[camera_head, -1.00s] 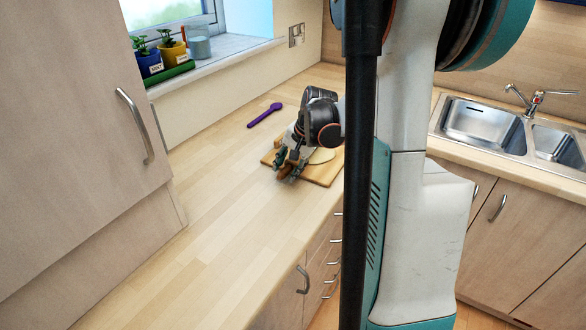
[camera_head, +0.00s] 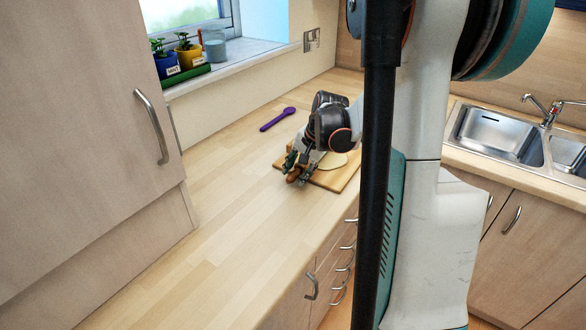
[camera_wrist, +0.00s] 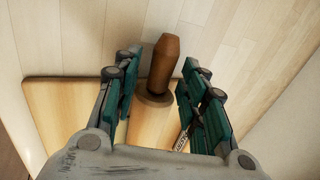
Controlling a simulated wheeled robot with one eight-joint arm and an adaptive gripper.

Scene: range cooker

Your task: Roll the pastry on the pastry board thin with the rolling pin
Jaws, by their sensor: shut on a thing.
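The pastry board (camera_head: 347,182) lies on the worktop, partly behind my arm. The pale, flat pastry (camera_head: 333,161) shows on it, partly hidden by my wrist. My gripper (camera_head: 298,170) is low at the board's near left side. It is shut on the rolling pin, whose brown handle (camera_head: 292,176) sticks out past the fingers. In the wrist view, the rolling pin (camera_wrist: 164,62) stands out between the two teal-padded fingers of my gripper (camera_wrist: 160,88). The board (camera_wrist: 62,104) shows there beneath and to the left. The pin's far end and any contact with the pastry are hidden.
A purple spoon (camera_head: 277,119) lies on the worktop behind the board. The sink (camera_head: 497,133) is at the right. The worktop (camera_head: 215,210) left of the board is clear.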

